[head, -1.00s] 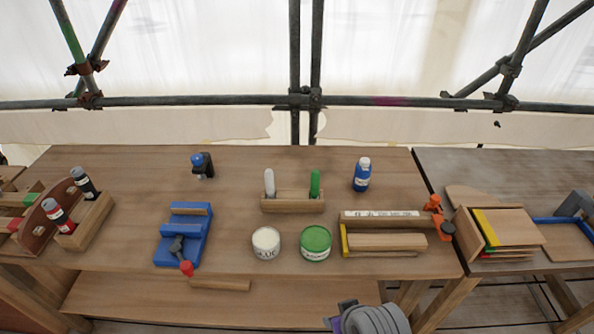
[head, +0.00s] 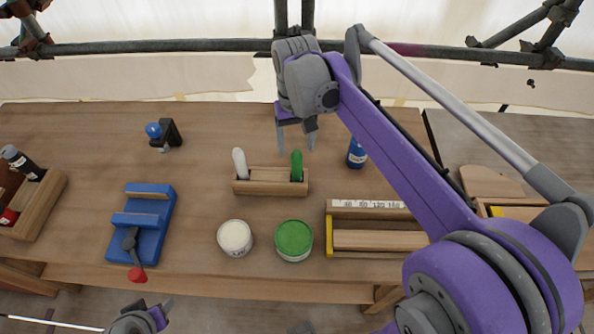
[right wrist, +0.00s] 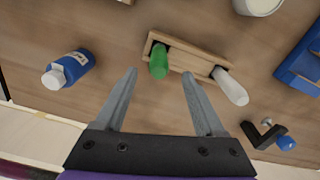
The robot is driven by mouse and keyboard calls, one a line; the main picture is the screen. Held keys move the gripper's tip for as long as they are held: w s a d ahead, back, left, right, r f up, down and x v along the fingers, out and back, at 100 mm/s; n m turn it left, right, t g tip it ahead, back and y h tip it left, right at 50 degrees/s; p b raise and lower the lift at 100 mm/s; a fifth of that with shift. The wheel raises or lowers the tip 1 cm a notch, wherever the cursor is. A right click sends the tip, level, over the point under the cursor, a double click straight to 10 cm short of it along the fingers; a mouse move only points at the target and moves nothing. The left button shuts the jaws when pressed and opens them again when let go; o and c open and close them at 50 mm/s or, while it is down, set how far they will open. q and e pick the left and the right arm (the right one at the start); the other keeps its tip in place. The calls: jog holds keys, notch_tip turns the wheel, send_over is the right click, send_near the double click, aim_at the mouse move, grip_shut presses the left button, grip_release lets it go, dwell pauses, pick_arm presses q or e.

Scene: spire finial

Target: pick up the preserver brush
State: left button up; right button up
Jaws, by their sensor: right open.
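Two brush handles stand in a wooden rack (head: 270,188) in the middle of the table: a green one (head: 297,166) on the right and a white one (head: 242,163) on the left. I cannot read a label on either brush; a green tin (head: 294,240) stands in front of the rack. My right gripper (head: 297,146) is open above and behind the green handle, pointing down. In the right wrist view the green handle (right wrist: 158,61) shows between and beyond the open fingertips (right wrist: 160,76), apparently untouched. My left gripper (head: 152,314) is partly in view at the bottom edge, its jaws unclear.
A blue bottle (head: 357,154) stands right of the rack, close to my right arm. A white tin (head: 235,238), a blue fixture (head: 145,225) and a wooden tray (head: 328,238) lie around the front. A dark clamp with a blue knob (head: 164,134) stands back left.

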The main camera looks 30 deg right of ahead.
aim_at(296, 154)
notch_tip(296, 154, down, 4)
jog(key=shift+s+a+f, duration=0.1)
jog(key=shift+a+f, duration=0.05)
jog(key=shift+f, duration=0.05)
jog(key=f, duration=0.5)
jog(key=shift+w+d+f, duration=0.15)
jog(key=shift+w+d, duration=0.05)
jog(key=shift+d, duration=0.05)
grip_shut()
